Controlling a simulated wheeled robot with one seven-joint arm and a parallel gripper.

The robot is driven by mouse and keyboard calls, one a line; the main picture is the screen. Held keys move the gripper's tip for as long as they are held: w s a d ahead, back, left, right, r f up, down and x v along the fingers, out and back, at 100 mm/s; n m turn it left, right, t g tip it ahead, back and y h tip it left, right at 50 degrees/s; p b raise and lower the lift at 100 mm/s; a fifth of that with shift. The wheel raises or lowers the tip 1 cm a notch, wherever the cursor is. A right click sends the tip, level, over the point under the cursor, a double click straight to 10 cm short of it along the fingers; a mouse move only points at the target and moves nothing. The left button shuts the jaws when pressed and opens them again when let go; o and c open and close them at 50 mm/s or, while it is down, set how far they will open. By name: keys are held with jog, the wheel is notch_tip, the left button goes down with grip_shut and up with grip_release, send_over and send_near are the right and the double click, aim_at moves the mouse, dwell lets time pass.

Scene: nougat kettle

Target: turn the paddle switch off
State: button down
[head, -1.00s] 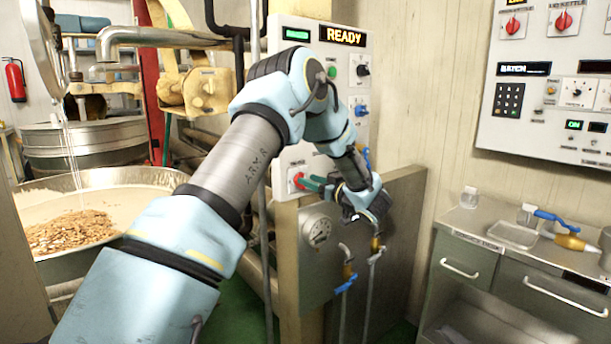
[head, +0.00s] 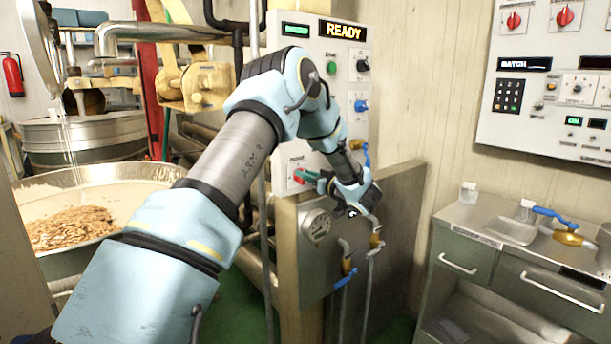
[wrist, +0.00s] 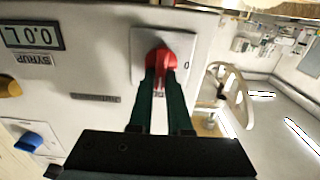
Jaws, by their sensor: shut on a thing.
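A red switch knob (wrist: 161,58) sits on a pale square plate on the control panel in the wrist view. It also shows at the lower left of the READY panel in the head view (head: 298,176). My gripper (wrist: 160,76) is shut on the red knob, with a dark green finger on each side of it. In the head view my gripper (head: 309,179) reaches the panel from the right. The fingers hide part of the knob, and its label is too small to read surely.
The READY panel (head: 324,122) also bears a green button (head: 332,68), a black knob (head: 362,66) and a blue knob (head: 361,106). A gauge (head: 317,226) and valves with pipes are below. A steel cabinet (head: 497,247) stands at the right, a pan (head: 150,178) at the left.

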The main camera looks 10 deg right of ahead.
jog(key=shift+f+n+b, duration=0.15)
jog(key=shift+n+b, duration=0.15)
jog(key=shift+b, duration=0.35)
jog(key=n+b, duration=0.4)
jog(key=b, duration=0.3)
jog(key=f+n+b, duration=0.1)
jog(key=n+b, duration=0.4)
jog(key=b, duration=0.2)
jog(key=a+n+b, duration=0.1)
jog(key=n+b, duration=0.3)
jog(key=b, duration=0.3)
jog(key=shift+s+f+n, duration=0.2)
jog(key=shift+s+n, duration=0.1)
jog(key=shift+n, duration=0.1)
jog(key=n+b, duration=0.3)
jog(key=b, duration=0.2)
jog(key=shift+n, duration=0.3)
jog(key=shift+r, duration=0.1)
jog(key=c, duration=0.9)
grip_release()
jog(key=shift+o, duration=0.2)
